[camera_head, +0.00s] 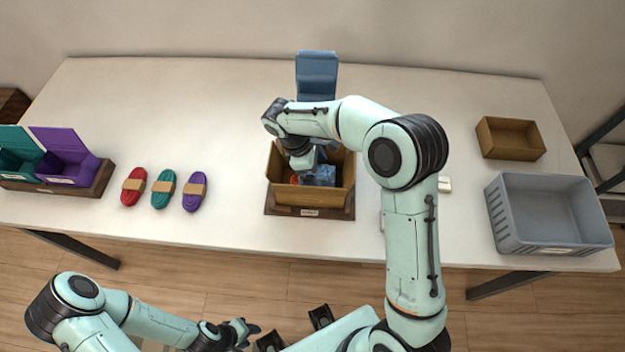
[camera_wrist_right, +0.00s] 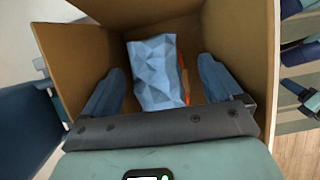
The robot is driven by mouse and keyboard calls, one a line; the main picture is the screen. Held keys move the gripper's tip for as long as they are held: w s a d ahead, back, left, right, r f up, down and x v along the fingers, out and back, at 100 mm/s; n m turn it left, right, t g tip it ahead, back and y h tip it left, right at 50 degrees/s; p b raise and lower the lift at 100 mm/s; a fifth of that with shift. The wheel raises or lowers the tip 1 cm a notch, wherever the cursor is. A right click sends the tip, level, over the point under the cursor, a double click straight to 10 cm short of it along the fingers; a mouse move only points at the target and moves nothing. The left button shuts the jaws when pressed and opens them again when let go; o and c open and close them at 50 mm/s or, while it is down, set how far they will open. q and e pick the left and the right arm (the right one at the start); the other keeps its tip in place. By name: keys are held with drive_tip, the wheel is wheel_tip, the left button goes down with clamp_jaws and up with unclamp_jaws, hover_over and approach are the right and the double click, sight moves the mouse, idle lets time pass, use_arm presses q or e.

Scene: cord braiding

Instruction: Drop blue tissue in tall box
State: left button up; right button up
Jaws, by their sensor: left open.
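The blue tissue (camera_head: 323,175) is a pale blue crumpled piece inside the brown open box (camera_head: 311,197) at the table's middle. In the right wrist view the tissue (camera_wrist_right: 157,72) lies in the box, between the two spread fingers of my right gripper (camera_wrist_right: 160,92) and apart from the right one. My right gripper (camera_head: 303,162) is over the box opening, pointing down, and looks open. Something red-orange (camera_wrist_right: 183,78) shows partly beneath the tissue. My left gripper (camera_head: 246,331) is open and empty, low in front of the table.
A blue container (camera_head: 317,75) stands behind the box. Red (camera_head: 134,187), teal (camera_head: 164,188) and purple (camera_head: 194,191) cord bundles lie left of it, near teal and purple bins (camera_head: 66,158). A grey crate (camera_head: 548,213) and a small brown tray (camera_head: 510,138) are at right.

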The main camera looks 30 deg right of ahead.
use_arm(q)
drive_tip(key=w+r+p, duration=0.2)
drive_tip(key=r, duration=0.1)
use_arm(e)
drive_tip(key=v, duration=1.3)
drive_tip(key=shift+r, duration=0.15)
